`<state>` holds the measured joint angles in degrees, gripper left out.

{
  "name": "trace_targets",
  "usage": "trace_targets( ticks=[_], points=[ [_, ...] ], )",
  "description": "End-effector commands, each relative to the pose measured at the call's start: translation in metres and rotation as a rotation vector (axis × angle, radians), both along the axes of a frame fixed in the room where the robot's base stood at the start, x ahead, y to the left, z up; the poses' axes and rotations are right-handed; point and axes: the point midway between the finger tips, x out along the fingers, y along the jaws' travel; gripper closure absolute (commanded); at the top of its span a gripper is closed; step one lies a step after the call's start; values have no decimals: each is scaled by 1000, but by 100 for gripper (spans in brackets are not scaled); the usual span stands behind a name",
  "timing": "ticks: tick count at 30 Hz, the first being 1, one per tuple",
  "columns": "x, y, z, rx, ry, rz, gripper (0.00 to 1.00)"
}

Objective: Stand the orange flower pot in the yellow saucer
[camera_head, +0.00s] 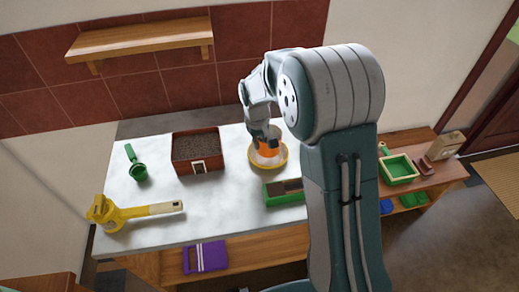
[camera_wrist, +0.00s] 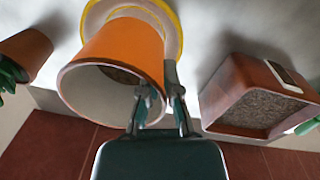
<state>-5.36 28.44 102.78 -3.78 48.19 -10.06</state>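The orange flower pot (camera_head: 267,147) is at the right part of the white tabletop, over the yellow saucer (camera_head: 284,160). In the wrist view the orange pot (camera_wrist: 128,45) shows its open mouth towards me, with the saucer's yellow rim (camera_wrist: 174,15) beyond its base. My gripper (camera_wrist: 164,98) is shut on the pot's wall at the rim, one finger inside the mouth and one outside. My gripper (camera_head: 264,140) partly covers the pot in the head view. I cannot tell whether the pot's base touches the saucer.
A brown planter box (camera_head: 197,152) with soil stands left of the saucer. A green tray (camera_head: 284,193) lies just in front. A green scoop (camera_head: 137,167) and a yellow tool (camera_head: 125,212) lie at left. A terracotta pot (camera_wrist: 28,52) shows in the wrist view.

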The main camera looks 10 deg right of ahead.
Motion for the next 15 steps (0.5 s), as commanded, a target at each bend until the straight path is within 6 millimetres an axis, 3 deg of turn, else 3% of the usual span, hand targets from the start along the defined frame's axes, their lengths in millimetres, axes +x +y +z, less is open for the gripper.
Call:
trace_targets(
  ticks=[9, 15],
  points=[
    [18, -5, -27, -1, 2, 1, 100],
    [17, -5, -52, -1, 1, 1, 100]
  ],
)
